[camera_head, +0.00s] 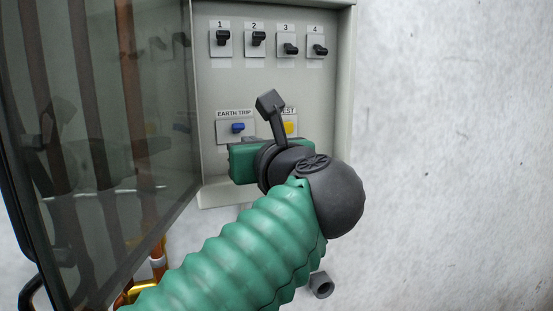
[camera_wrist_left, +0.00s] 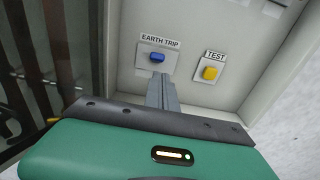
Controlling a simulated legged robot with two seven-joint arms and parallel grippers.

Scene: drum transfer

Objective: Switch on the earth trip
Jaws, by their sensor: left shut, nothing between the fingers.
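The blue earth trip switch (camera_head: 238,128) sits under its EARTH TRIP label on the lower left of the panel. It also shows in the left wrist view (camera_wrist_left: 155,58); I cannot tell for sure which way it is set. My left gripper (camera_wrist_left: 158,77) is shut and empty, its fingertips just below the blue switch in the wrist view. I cannot tell whether they touch it. In the head view my left wrist hides the fingertips. My right gripper is not in view.
The yellow TEST button (camera_wrist_left: 210,73) is right of the switch. Switches 1 (camera_head: 223,37), 2 (camera_head: 258,38), 3 (camera_head: 290,49) and 4 (camera_head: 320,50) line the panel's top. The dark glass door (camera_head: 110,130) stands open at left. The wall (camera_head: 460,150) at right is bare.

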